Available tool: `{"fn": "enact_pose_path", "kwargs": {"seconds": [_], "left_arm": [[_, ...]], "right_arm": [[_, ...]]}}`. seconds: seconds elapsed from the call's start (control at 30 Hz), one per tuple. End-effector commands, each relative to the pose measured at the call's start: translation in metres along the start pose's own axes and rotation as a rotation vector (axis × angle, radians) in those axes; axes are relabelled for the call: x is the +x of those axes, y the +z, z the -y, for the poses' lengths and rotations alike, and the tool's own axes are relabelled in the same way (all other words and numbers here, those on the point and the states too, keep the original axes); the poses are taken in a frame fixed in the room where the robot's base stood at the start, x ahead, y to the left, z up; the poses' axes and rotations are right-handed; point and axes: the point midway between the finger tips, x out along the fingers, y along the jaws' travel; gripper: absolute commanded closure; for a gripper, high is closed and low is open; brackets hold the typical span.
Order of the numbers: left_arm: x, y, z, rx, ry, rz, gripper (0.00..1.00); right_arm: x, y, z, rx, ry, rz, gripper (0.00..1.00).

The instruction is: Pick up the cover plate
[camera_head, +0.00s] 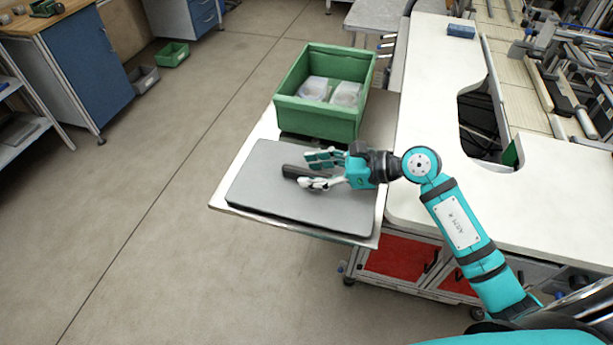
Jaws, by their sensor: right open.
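The cover plate looks to be the flat grey slab (265,200) with rounded corners, lying on a metal shelf (225,208). A short dark bar, perhaps its handle (292,171), sits near the middle of the slab. My right gripper (312,171) reaches in from the right, low over the slab. Its fingers are apart, one on the far side and one on the near side of the dark bar's right end. I cannot tell whether they touch it. My left gripper is not in view.
A green bin (312,118) with pale, clear-looking items (330,90) stands just behind the slab. The white worktop (420,110) with a cut-out lies to the right, under my right arm. A red drawer (395,258) is below.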

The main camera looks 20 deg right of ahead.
Motion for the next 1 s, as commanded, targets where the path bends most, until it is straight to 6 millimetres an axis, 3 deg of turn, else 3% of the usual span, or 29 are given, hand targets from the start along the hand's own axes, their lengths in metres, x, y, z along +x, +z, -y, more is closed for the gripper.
{"fn": "enact_pose_path", "kwargs": {"seconds": [0.17,0.5,1.0], "left_arm": [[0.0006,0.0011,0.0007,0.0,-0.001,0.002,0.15],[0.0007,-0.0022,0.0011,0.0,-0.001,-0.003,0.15],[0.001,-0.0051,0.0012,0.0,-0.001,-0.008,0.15]], "right_arm": [[-0.0001,-0.0005,0.0001,0.0,0.0,0.0,0.55],[-0.0004,-0.0004,0.0001,0.0,0.0,0.0,1.0],[-0.0016,0.0031,0.0005,-0.003,-0.001,0.003,1.0]]}}
